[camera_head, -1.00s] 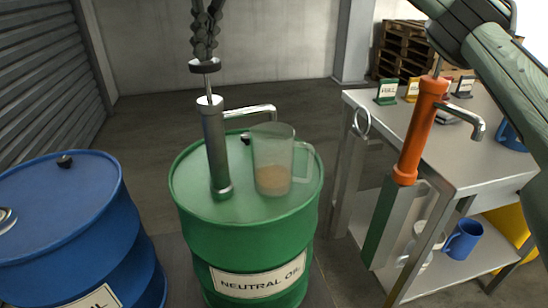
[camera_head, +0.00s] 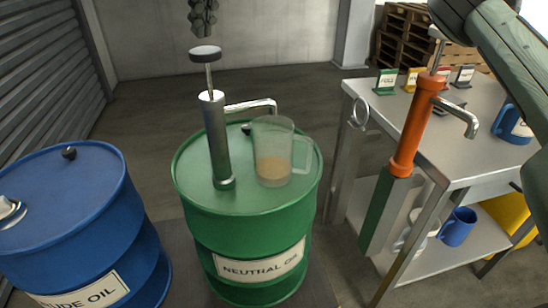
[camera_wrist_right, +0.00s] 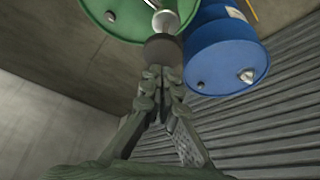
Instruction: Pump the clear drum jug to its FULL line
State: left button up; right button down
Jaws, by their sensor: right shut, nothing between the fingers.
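The clear jug (camera_head: 272,143) stands upright on the green neutral oil drum (camera_head: 250,212), holding shallow tan liquid (camera_head: 273,171) near its bottom. I cannot make out a FULL line. The drum's grey pump (camera_head: 216,140) stands left of the jug. Its spout (camera_head: 250,105) reaches over the jug's top. The pump's dark knob (camera_head: 206,53) is raised on its rod. My right gripper (camera_head: 200,34) is shut and empty, just above the knob with a small gap. In the right wrist view, the shut fingertips (camera_wrist_right: 161,72) point towards the knob (camera_wrist_right: 162,49). My left gripper is out of view.
A blue crude oil drum (camera_head: 70,225) stands left. At right, a metal cart (camera_head: 475,150) carries an orange pump (camera_head: 414,125), small signs (camera_head: 386,82) and blue mugs (camera_head: 458,227). My right arm crosses the upper right. Pallets (camera_head: 403,45) stand behind.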

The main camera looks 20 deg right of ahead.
jog(key=shift+f, duration=0.1)
jog(key=shift+f+b, duration=2.25)
jog(key=shift+f, duration=1.6)
notch_tip(320, 180, up, 6)
jog(key=p, duration=0.5)
jog(key=shift+r+p, duration=0.6)
jog(key=shift+r, duration=0.4)
jog(key=shift+f, duration=0.25)
